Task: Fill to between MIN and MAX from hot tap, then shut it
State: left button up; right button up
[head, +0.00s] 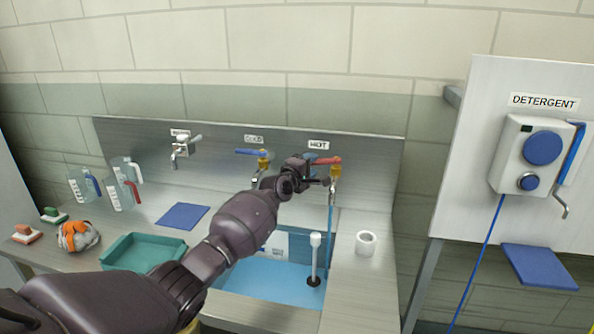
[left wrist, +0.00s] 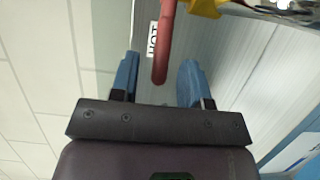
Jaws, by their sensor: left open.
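The hot tap has a red lever (head: 327,160) on a yellow body (head: 336,171), under the HOT label (head: 319,145). A thin blue stream (head: 331,215) shows below its spout, like running water. The sink basin (head: 225,283) holds blue water around a white standpipe (head: 316,250). A white marked plate shows on its back wall, partly hidden by my arm; I cannot read its marks. My left gripper (head: 310,168) is at the lever. In the left wrist view, its open blue fingers (left wrist: 158,80) stand either side of the red lever (left wrist: 165,40), with gaps. My right gripper is out of view.
The cold tap (head: 262,160) with its blue lever is just left. Another tap (head: 183,148) is further left. A teal tray (head: 140,252), blue mat (head: 183,216) and jugs (head: 118,185) stand left. A white cup-like ring (head: 366,243) stands right. A detergent dispenser (head: 535,155) hangs far right.

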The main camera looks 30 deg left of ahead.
pick_arm(q)
jog(key=s+a+p, duration=0.1)
jog(key=s, duration=0.7)
jog(key=shift+a, duration=0.1)
dwell(0.4)
